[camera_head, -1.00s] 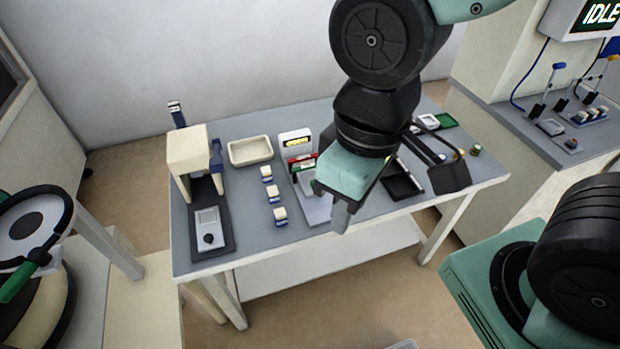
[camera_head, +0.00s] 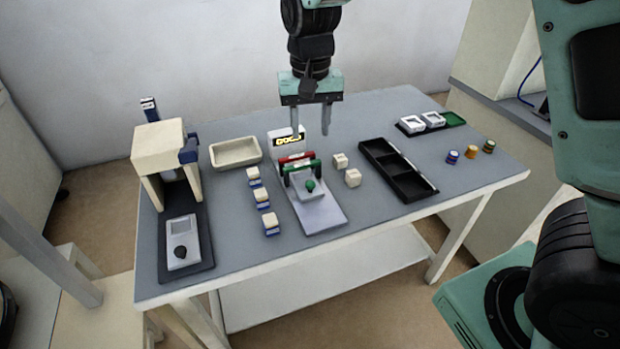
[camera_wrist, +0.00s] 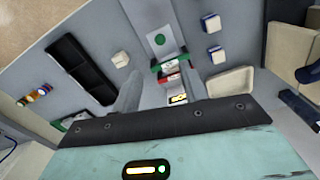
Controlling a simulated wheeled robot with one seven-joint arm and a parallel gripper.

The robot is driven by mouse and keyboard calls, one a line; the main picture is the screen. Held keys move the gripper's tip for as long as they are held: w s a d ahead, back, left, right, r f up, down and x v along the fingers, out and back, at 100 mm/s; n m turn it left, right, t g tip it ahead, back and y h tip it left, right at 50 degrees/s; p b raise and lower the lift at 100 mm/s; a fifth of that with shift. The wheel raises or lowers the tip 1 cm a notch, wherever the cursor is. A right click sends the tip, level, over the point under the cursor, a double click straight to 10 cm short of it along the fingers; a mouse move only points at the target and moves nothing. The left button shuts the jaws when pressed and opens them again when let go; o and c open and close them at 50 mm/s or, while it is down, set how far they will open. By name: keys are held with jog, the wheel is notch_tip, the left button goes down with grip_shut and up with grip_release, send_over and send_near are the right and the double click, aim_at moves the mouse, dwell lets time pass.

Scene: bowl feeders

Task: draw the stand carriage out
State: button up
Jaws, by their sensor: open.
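The stand (camera_head: 325,215) is a pale upright plate and base with a lit yellow display (camera_head: 288,140), in the table's middle. Its light grey carriage (camera_head: 309,195) has a green knob (camera_head: 310,186) and sits on the base, in front of a red bar (camera_head: 296,158) and a green bar (camera_head: 301,168). In the wrist view the carriage (camera_wrist: 157,47) and its green knob (camera_wrist: 160,40) are at the top centre. My gripper (camera_head: 311,130) is open and empty, pointing down above the stand's back end, apart from the carriage.
A cream press (camera_head: 160,140) with a grey slide (camera_head: 182,238) stands left, near an empty tray (camera_head: 236,153). Blue-and-white blocks (camera_head: 262,198) lie left of the stand; two cream blocks (camera_head: 352,178) and a black tray (camera_head: 396,170) lie right. The table's front right is clear.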

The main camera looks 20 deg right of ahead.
aim_at(310, 182)
notch_tip(310, 182, down, 14)
jog(key=shift+f+b, duration=0.1)
jog(key=shift+b, duration=0.35)
